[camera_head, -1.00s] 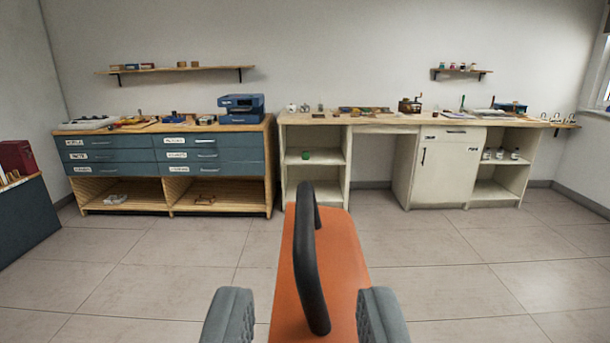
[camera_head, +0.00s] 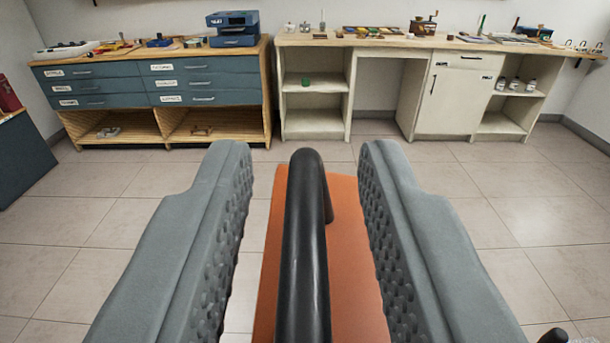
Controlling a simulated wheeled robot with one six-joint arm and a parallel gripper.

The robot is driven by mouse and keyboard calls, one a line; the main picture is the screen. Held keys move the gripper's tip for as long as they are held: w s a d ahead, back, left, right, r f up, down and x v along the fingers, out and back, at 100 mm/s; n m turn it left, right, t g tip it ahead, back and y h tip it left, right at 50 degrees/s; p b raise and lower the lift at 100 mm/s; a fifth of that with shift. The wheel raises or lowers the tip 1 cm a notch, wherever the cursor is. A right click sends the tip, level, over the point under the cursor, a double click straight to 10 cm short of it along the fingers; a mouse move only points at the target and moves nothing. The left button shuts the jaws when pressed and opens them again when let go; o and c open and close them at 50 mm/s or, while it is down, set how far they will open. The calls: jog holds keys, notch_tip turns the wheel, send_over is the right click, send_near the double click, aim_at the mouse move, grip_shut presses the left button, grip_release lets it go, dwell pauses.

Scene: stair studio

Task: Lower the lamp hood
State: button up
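The lamp hood (camera_head: 349,235) is an orange panel with a long black bar handle (camera_head: 307,230) standing up from it. It lies in the lower middle of the view, and its near end runs out of the frame. My gripper (camera_head: 304,160) is open, with one grey padded finger on each side of the handle. A gap shows between the handle and each finger, so neither appears to touch it. The handle and fingers cover parts of the hood.
Beyond the hood, a blue drawer cabinet (camera_head: 110,87) and a pale workbench (camera_head: 446,104) with tools on top stand along the wall. The tiled floor (camera_head: 480,180) between is clear. A small dark thing (camera_head: 553,336) at the bottom right is cut off.

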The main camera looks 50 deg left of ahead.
jog(key=shift+c, duration=0.4)
grip_shut()
jog(key=shift+s+a+f, duration=0.1)
jog(key=shift+s+a, duration=0.15)
jog(key=shift+s, duration=0.05)
jog(key=s+a+f+n, duration=0.4)
jog(key=s+f+n, duration=0.2)
jog(key=f, duration=0.4)
jog(key=s+a+f+n, duration=0.5)
jog(key=s+f, duration=0.2)
jog(key=f, duration=0.2)
jog(key=shift+a+f+n, duration=0.25)
jog(key=shift+f+n, duration=0.15)
jog(key=shift+s, duration=0.1)
